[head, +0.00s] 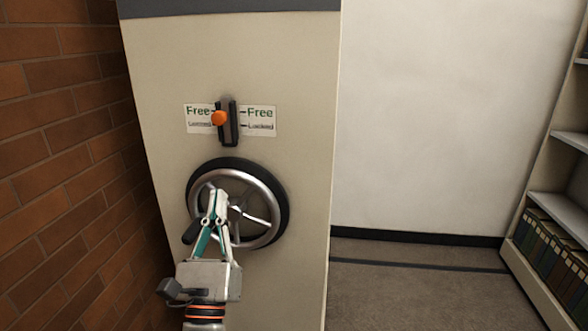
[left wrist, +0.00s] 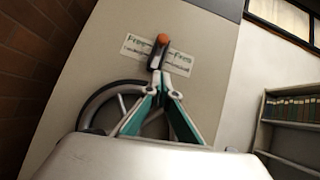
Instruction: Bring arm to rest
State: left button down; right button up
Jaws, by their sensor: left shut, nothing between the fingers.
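My left gripper (head: 217,192) is shut and empty in front of the handwheel (head: 282,203), at the left of its hub in the head view. I cannot tell whether it touches the wheel. In the left wrist view the shut fingers (left wrist: 157,73) point towards the lock lever, and the wheel (left wrist: 84,113) shows behind them. The lever's orange knob (head: 218,118) sits in a dark vertical slot between two labels (head: 262,119) reading "Free" above and "Locked" below. The knob is near the upper, "Free" marks. My right gripper is not in view.
The wheel and lever are on the beige end panel (head: 300,60) of a shelf unit. A brick wall (head: 60,150) stands close on the left. Open grey carpet (head: 400,285) lies to the right, before a shelf with binders (head: 552,255) at the far right.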

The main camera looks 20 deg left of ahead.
pick_arm(q)
jog(key=s+d+f+m+g+h+p, duration=0.25)
jog(key=d+f+m+h, duration=0.6)
jog(key=m, duration=0.75)
jog(key=s+d+f+m+g+h+p, duration=0.1)
jog(key=d+f+m+g+h+p, duration=0.3)
jog(key=f+m, duration=1)
pick_arm(e)
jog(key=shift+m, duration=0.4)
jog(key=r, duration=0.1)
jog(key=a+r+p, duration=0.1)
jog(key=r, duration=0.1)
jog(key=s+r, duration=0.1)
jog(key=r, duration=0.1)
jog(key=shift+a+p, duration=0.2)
jog(key=shift+p, duration=0.2)
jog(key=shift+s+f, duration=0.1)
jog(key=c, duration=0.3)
pick_arm(q)
jog(key=s+f+m+g, duration=0.7)
jog(key=s+f+m, duration=0.8)
jog(key=f, duration=0.3)
jog(key=shift+d+m, duration=0.15)
jog(key=shift+m, duration=0.75)
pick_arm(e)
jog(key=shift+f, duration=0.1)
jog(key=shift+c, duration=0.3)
